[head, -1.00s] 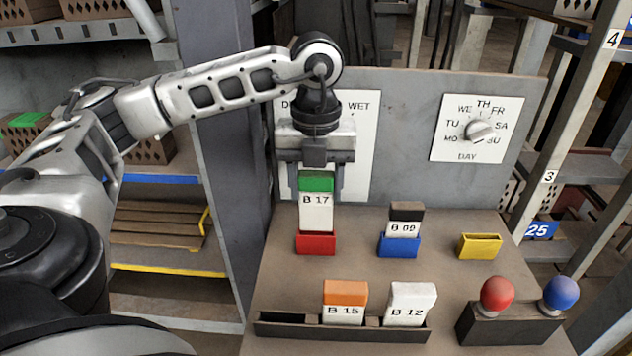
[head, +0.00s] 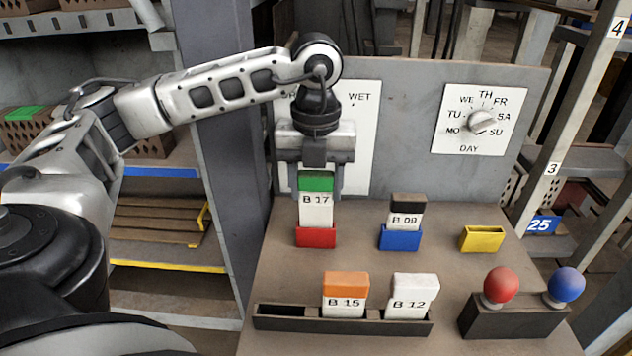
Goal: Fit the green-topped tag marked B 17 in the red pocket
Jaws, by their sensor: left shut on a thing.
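The tag marked B 17 (head: 316,208) has a green top and a white face. My left gripper (head: 318,180) is shut on it near its green top and holds it upright. The red pocket (head: 316,237) stands at the left of the row of pockets on the board. The tag is in line with the pocket, and its lower end is hidden at the pocket's front wall. Much more of it stands above the pocket than of the B 09 tag in its pocket. I cannot tell how deep its end is. My right gripper is not in view.
The black-topped B 09 tag (head: 407,211) sits in the blue pocket (head: 400,238). The yellow pocket (head: 481,239) is empty. Tags B 15 (head: 345,295) and B 12 (head: 412,296) stand in the dark rack (head: 283,322). Red (head: 501,284) and blue (head: 566,286) knobs stand front right.

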